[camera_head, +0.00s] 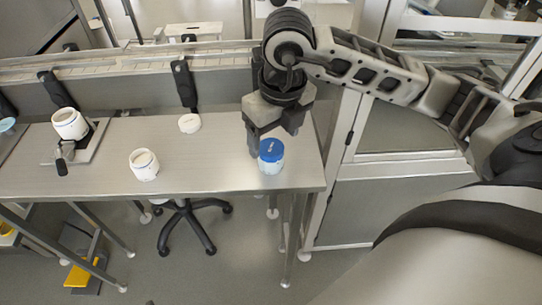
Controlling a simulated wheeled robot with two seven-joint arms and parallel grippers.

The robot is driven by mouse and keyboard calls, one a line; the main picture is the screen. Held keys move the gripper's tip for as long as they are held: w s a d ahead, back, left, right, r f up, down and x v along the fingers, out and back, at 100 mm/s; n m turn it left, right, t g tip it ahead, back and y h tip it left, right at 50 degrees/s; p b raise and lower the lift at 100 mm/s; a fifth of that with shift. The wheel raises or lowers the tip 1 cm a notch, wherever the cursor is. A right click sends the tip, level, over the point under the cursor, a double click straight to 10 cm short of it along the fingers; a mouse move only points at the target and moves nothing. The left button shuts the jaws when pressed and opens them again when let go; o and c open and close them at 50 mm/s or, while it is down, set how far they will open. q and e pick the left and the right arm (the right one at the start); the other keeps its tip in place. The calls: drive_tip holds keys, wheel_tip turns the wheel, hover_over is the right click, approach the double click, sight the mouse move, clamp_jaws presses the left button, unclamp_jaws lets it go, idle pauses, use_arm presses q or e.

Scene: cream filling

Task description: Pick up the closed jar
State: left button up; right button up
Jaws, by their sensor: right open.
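The closed jar (271,161) is white with a blue lid and stands upright near the right end of the steel table (215,170). My right gripper (270,138) is open above and just behind the jar, with its fingers pointing down. One finger shows at the jar's left side; whether it touches cannot be told. An open white jar (144,165) stands left of it on the table. Another white jar (70,124) sits at a fixture at the left. My left gripper is not in view.
A white lid-like disc (189,123) lies near the table's back. A metal fixture plate (84,148) with a clamp sits at the left. A conveyor (150,67) runs behind the table. A metal-framed cabinet (395,150) stands at the right. The table's front middle is clear.

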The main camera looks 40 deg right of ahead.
sight(271, 147)
drive_tip(key=f, duration=0.4)
drive_tip(key=shift+w+a+f, duration=0.15)
drive_tip(key=shift+w+a, duration=0.1)
drive_tip(key=c, duration=1.1)
